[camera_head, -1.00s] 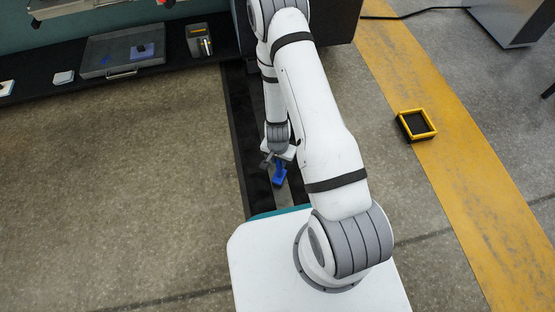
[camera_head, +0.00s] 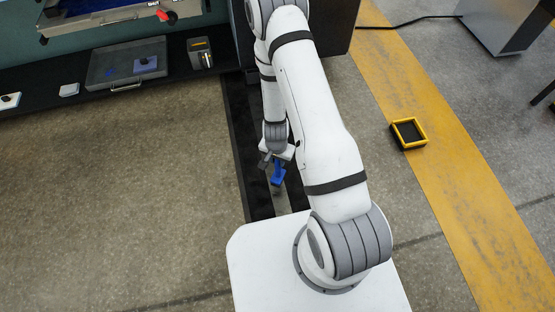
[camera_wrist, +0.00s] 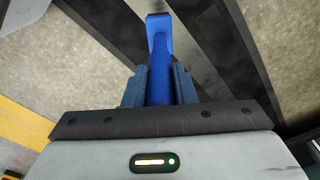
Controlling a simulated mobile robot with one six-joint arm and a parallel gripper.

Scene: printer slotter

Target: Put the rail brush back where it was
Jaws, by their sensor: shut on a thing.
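The rail brush (camera_wrist: 160,60) is blue with a slim handle and a wider far end. My gripper (camera_wrist: 159,86) is shut on its handle, with one finger on each side, in the wrist view. In the head view the blue brush (camera_head: 278,175) hangs below my gripper (camera_head: 272,163), over the dark rails (camera_head: 259,195) on the floor. I cannot tell how far above the rails it is. The grey tray (camera_head: 103,76) on the black shelf carries a blue block with a dark knob (camera_head: 147,64) and a small flat blue mark (camera_head: 112,71) beside it.
The black shelf (camera_head: 35,98) also holds a dark box (camera_head: 200,53) and a small white block (camera_head: 69,90). The floor left of the rails is clear.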

